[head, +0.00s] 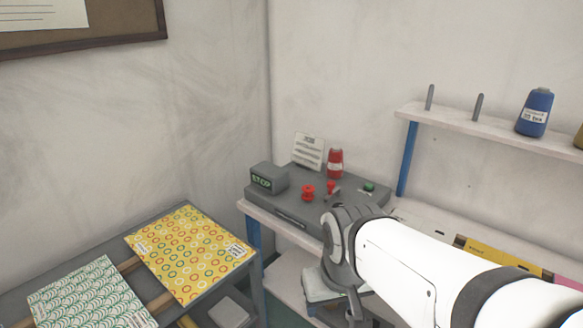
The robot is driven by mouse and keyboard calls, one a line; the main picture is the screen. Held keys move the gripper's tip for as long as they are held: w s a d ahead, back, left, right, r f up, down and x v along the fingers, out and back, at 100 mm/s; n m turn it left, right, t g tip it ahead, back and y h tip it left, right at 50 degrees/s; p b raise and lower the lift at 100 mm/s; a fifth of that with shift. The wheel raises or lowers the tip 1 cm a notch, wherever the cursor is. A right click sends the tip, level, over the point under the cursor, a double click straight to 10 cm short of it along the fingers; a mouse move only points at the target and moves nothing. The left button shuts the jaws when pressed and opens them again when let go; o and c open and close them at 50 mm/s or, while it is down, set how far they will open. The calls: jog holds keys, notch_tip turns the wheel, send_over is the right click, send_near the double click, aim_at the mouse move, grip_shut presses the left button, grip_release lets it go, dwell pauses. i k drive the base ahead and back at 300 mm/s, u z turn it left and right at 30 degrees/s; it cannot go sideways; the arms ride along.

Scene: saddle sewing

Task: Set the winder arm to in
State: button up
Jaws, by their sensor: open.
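The winder is a grey flat box (345,207) on the white bench by the corner. On its top are a red spool (308,192) and, just right of it, a small red-tipped lever (331,188) that looks like the winder arm. I cannot tell its setting from here. A red thread cone (335,163) stands behind and a green button (369,187) sits to the right. A small box with a green "STEP" display (268,178) is at the left. My gripper (340,302) is low in front of the winder, apart from the lever, partly hidden by my wrist.
A table with a yellow patterned sheet (190,252) and a green patterned sheet (88,295) is at the left. A white shelf (450,122) with pegs and a blue thread cone (535,112) is at the right. A printed card (309,151) stands behind the winder. Air above the winder is clear.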

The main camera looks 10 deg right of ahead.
aim_at(330, 184)
jog(key=z, duration=0.05)
jog(key=k, duration=0.6)
jog(key=u, duration=0.05)
jog(key=i, duration=1.45)
jog(key=z, duration=0.55)
